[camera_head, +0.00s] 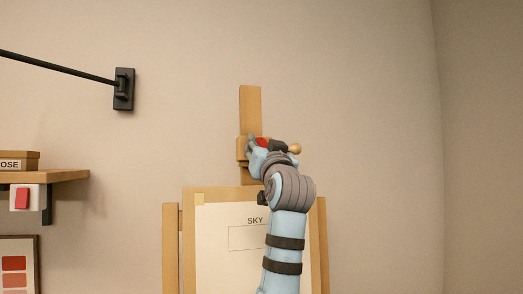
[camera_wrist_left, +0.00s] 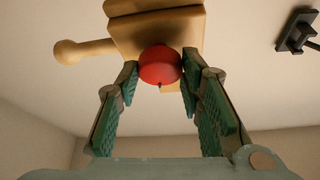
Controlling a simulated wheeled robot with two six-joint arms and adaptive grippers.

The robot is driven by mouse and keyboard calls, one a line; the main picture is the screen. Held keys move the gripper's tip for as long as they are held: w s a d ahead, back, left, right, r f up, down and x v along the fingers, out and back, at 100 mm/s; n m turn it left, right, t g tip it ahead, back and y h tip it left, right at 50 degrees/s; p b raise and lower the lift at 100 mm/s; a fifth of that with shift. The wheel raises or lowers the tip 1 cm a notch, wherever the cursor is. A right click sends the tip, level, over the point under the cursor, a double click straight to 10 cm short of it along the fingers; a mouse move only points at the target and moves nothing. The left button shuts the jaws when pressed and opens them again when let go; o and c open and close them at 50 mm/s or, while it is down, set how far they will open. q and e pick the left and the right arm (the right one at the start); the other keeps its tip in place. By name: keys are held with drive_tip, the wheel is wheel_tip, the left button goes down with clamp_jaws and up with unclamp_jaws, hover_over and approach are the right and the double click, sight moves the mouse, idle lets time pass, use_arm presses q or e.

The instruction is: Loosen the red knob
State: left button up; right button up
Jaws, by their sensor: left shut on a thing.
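The red knob (camera_head: 262,142) sits on the wooden clamp block (camera_head: 241,150) on the easel's upright mast (camera_head: 250,108). In the wrist view the round red knob (camera_wrist_left: 160,65) lies between the fingertips, below the wooden block (camera_wrist_left: 155,28). My left gripper (camera_wrist_left: 160,78) is shut on the knob, with a green-padded finger on each side. In the head view my left gripper (camera_head: 256,146) partly covers the knob and block. My right gripper is not in view.
A wooden peg (camera_wrist_left: 80,50) sticks out sideways from the block. Below stands the easel's board with a sheet marked SKY (camera_head: 215,225). A wooden shelf (camera_head: 65,175) with a box is at left. A black wall bracket (camera_head: 123,89) holds a rod. The wall right of the easel is clear.

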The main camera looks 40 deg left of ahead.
use_arm(q)
drive_tip(key=m+t+h, duration=0.1)
drive_tip(key=m, duration=0.1)
drive_tip(key=m+t+h, duration=0.1)
drive_tip(key=m, duration=0.2)
drive_tip(key=shift+s+h+b, duration=0.1)
drive_tip(key=shift+h+b, duration=0.2)
drive_tip(key=m+h, duration=0.1)
drive_tip(key=m, duration=0.1)
drive_tip(key=m+t+h, duration=0.1)
drive_tip(key=m, duration=0.1)
drive_tip(key=shift+s+a+r, duration=0.1)
drive_tip(key=shift+a+r, duration=0.05)
drive_tip(key=shift+r, duration=0.05)
drive_tip(key=m+h+p, duration=0.1)
drive_tip(key=m, duration=0.1)
drive_tip(key=m+h+p, duration=0.1)
drive_tip(key=m, duration=0.1)
drive_tip(key=shift+r+m+h, duration=0.2)
drive_tip(key=shift+m+h, duration=0.1)
drive_tip(key=shift+m, duration=0.1)
drive_tip(key=m+g+h+p, duration=0.1)
drive_tip(key=m+h+p, duration=0.1)
drive_tip(key=m, duration=0.2)
drive_tip(key=shift+p, duration=0.3)
drive_tip(key=shift+m, duration=0.3)
drive_tip(key=o, duration=1.1)
drive_tip(key=shift+f, duration=0.1)
drive_tip(key=shift+o, duration=0.2)
drive_tip(key=shift+s, duration=0.1)
